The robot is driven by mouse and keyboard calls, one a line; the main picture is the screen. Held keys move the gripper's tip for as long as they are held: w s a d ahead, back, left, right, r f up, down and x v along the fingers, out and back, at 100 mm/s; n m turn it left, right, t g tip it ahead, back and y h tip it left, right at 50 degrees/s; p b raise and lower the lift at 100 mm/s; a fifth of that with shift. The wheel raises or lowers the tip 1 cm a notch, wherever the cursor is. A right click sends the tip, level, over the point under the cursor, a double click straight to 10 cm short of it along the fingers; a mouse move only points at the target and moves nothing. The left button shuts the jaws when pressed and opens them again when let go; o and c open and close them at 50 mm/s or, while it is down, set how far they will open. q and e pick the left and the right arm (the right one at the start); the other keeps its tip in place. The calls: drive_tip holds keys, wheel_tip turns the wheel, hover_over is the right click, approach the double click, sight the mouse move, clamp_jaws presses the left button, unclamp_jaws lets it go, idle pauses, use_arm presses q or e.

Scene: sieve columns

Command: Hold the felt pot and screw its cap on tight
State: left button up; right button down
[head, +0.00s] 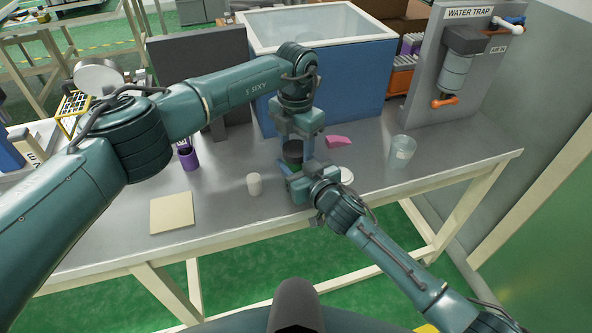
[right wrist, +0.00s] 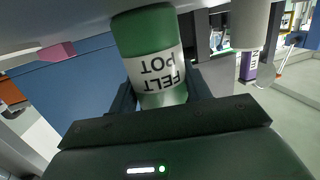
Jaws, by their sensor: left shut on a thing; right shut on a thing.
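The felt pot is a green cylinder with a white FELT POT label, shown upside down in the right wrist view (right wrist: 157,68). My right gripper (right wrist: 160,98) is shut around it from the side. In the head view the pot (head: 286,167) is a small green patch, mostly hidden by that gripper (head: 296,181). A dark round cap (head: 292,152) sits directly above the pot. My left gripper (head: 295,136) reaches down from above and is shut on the cap. Whether cap and pot touch, and how far any thread is engaged, is hidden.
A white cylinder (head: 254,185) stands left of the pot, with a purple container (head: 188,158) and beige pad (head: 172,213) farther left. A pink wedge (head: 338,142), white disc (head: 346,176) and clear beaker (head: 401,152) are at right. A blue tank (head: 345,85) stands behind.

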use_arm(q)
drive_tip(key=m, duration=0.4)
drive_tip(key=shift+m, duration=0.3)
drive_tip(key=m, duration=0.8)
drive_tip(key=shift+m, duration=0.4)
drive_tip(key=m, duration=0.4)
drive_tip(key=o, duration=1.1)
drive_tip(key=shift+o, duration=0.2)
wheel_tip(320, 180, up, 12)
